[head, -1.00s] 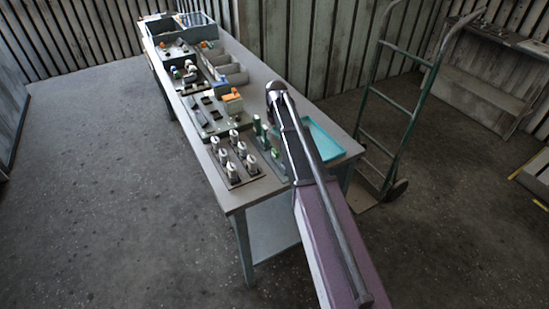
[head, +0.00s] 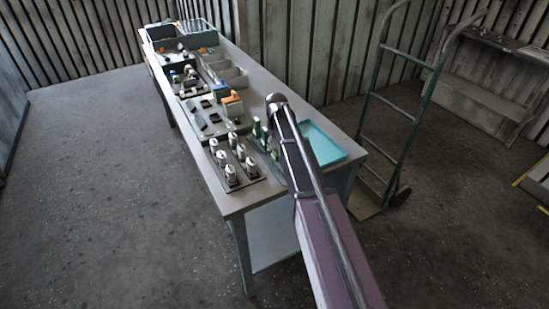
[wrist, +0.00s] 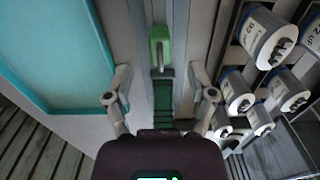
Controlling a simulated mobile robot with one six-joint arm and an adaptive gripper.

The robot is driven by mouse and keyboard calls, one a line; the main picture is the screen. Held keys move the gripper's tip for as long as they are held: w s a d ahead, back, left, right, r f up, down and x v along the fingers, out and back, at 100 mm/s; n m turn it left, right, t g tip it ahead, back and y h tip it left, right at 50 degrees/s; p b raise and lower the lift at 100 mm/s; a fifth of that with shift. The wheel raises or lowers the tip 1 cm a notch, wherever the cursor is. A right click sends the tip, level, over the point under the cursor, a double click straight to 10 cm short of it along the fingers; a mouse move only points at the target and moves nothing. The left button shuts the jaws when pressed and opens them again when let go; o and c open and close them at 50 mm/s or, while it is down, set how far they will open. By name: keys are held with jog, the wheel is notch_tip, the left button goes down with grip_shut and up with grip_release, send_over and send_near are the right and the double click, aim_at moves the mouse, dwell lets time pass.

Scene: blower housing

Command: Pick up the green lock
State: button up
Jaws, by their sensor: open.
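The green lock (wrist: 160,45) is in the wrist view, ahead of my gripper at the top middle, with a metal shackle on its near side. A dark green ribbed piece (wrist: 163,98) lies nearer, in line with it. My gripper (wrist: 160,76) is open, one finger on each side of that line, with nothing seen between its fingertips. The lock appears beyond the fingertips, apart from them. In the head view, small green items (head: 257,129) stand on the table just left of my arm. I cannot tell which is the lock there, and my arm hides my gripper.
White cylinders (head: 232,172) stand on a dark plate left of my arm; they also show close to the right finger in the wrist view (wrist: 264,36). A teal tray (head: 335,153) lies right of my arm. Bins and parts fill the table's far end. A hand truck (head: 407,115) stands at right.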

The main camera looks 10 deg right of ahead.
aim_at(276, 153)
jog(key=shift+f+b, duration=2.6)
jog(key=shift+f, duration=0.05)
grip_shut()
